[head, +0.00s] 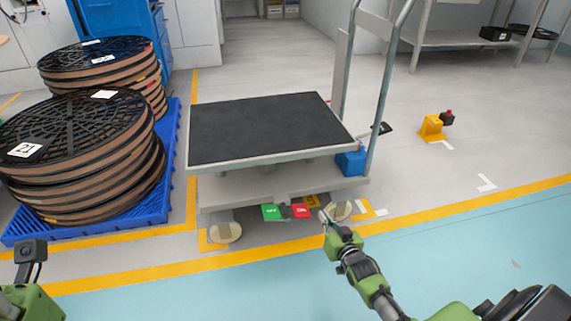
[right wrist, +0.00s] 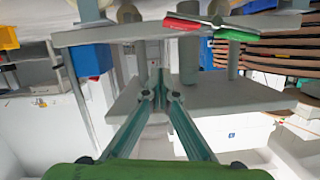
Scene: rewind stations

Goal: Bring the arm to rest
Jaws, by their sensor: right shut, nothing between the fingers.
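My right arm reaches in from the lower right in the head view. Its gripper (head: 325,218) is shut and empty, low at the front of a cart (head: 270,130), close to a red pedal (head: 301,211). A green pedal (head: 271,212) sits left of the red one. I cannot tell whether the fingertips touch the cart. In the right wrist view, where the scene looks upside down, the closed fingers (right wrist: 161,85) point at the cart.
Stacked reels (head: 80,160) stand on a blue pallet (head: 172,165) left of the cart. A blue box (head: 351,163) is on the cart's lower deck. A yellow floor stop (head: 431,127) stands to the right. The blue-green floor (head: 480,250) in front is mostly clear.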

